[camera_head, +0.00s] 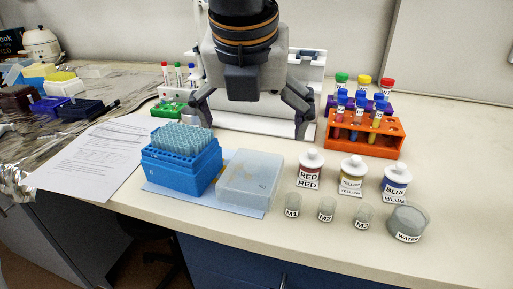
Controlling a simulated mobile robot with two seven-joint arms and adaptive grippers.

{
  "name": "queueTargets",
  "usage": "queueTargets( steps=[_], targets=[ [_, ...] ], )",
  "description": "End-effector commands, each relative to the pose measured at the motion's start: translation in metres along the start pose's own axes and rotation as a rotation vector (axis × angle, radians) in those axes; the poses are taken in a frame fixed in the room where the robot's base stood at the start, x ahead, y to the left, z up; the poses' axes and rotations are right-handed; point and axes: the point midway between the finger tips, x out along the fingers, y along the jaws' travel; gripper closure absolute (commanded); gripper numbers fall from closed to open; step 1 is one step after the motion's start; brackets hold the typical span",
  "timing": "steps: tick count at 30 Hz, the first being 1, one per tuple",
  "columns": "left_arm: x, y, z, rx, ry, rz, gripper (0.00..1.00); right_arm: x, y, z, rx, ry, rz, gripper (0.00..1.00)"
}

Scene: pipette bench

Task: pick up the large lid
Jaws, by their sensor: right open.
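The large lid appears to be the translucent grey-white box-shaped cover (250,178), lying on a light blue sheet right of the blue tip box (181,160). My right gripper (250,117) comes in from the top centre with its fingers spread wide and nothing between them. It is behind and above the lid in the picture, apart from it. My left gripper is not in view.
Bottles labelled RED (310,172), YELLOW (351,178) and BLUE (395,185) stand right of the lid, with small cups and a water cup (408,222) in front. An orange tube rack (365,136) stands behind them. Papers (85,158) lie left.

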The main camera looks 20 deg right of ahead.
Motion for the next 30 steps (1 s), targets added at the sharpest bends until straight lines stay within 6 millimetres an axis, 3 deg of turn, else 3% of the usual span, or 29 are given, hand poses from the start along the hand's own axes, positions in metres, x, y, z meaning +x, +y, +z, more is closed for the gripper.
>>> queueTargets(
  steps=[6,13,18,27,30],
  targets=[
    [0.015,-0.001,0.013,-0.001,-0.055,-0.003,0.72,0.049,0.0,-0.002,-0.004,0.013,-0.005,0.0],
    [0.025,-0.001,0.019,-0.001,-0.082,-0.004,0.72,0.081,0.0,-0.002,-0.003,0.008,-0.004,0.0],
    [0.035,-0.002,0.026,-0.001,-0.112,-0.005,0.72,0.114,0.0,-0.002,-0.003,0.009,-0.003,0.0],
    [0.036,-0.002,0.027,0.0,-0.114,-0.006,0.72,0.12,0.0,0.0,-0.002,-0.002,0.0,0.0],
    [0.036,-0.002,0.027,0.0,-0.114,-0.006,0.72,0.12,0.0,0.0,-0.002,-0.001,0.0,0.2]
  ],
)
